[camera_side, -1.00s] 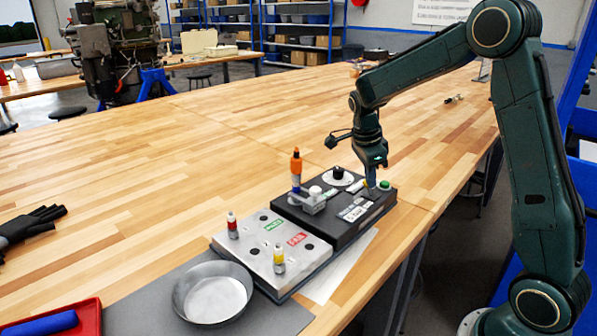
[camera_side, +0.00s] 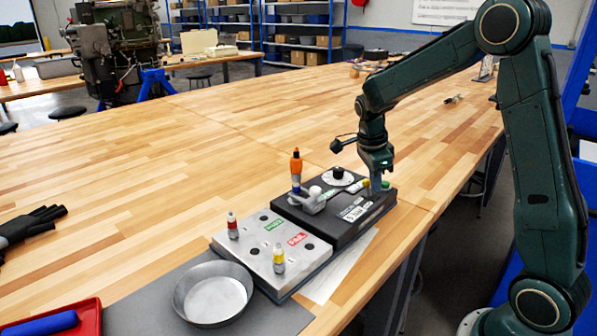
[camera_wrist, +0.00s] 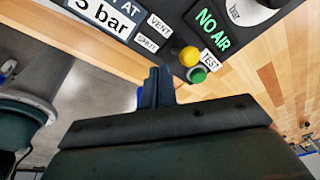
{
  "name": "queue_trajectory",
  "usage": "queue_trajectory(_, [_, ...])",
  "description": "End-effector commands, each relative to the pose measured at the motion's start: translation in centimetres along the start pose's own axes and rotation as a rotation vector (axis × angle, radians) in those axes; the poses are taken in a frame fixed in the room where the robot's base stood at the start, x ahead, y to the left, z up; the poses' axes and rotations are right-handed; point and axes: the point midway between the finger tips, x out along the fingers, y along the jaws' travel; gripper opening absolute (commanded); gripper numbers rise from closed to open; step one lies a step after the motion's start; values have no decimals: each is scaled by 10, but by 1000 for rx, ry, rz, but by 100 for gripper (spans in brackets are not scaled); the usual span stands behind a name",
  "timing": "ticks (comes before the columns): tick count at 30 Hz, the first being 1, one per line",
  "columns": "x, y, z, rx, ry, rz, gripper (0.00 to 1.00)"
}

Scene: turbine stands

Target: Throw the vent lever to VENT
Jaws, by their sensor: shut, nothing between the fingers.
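The black control box (camera_side: 352,233) stands on the bench near its right edge. In the wrist view it carries VENT (camera_wrist: 160,27) and SHUT (camera_wrist: 147,44) labels. A yellow round knob (camera_wrist: 190,56), apparently the vent lever's end, sits right of the labels, beside a green button (camera_wrist: 198,74). The green button also shows in the side view (camera_side: 385,184). I cannot tell the lever's position or shaft. My gripper (camera_side: 376,191) is shut and empty, pointing down at the box's right end beside the green button. In the wrist view its fingertips (camera_wrist: 158,72) are left of the knob; contact is unclear.
A lit NO AIR display (camera_wrist: 213,28) is on the box.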

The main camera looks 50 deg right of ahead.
Motion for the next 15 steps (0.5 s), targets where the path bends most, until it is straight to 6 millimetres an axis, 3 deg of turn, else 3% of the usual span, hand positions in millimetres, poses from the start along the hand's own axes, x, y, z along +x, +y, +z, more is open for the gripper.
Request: queue_trajectory(15, [-5,10,0,-1,0,0,0])
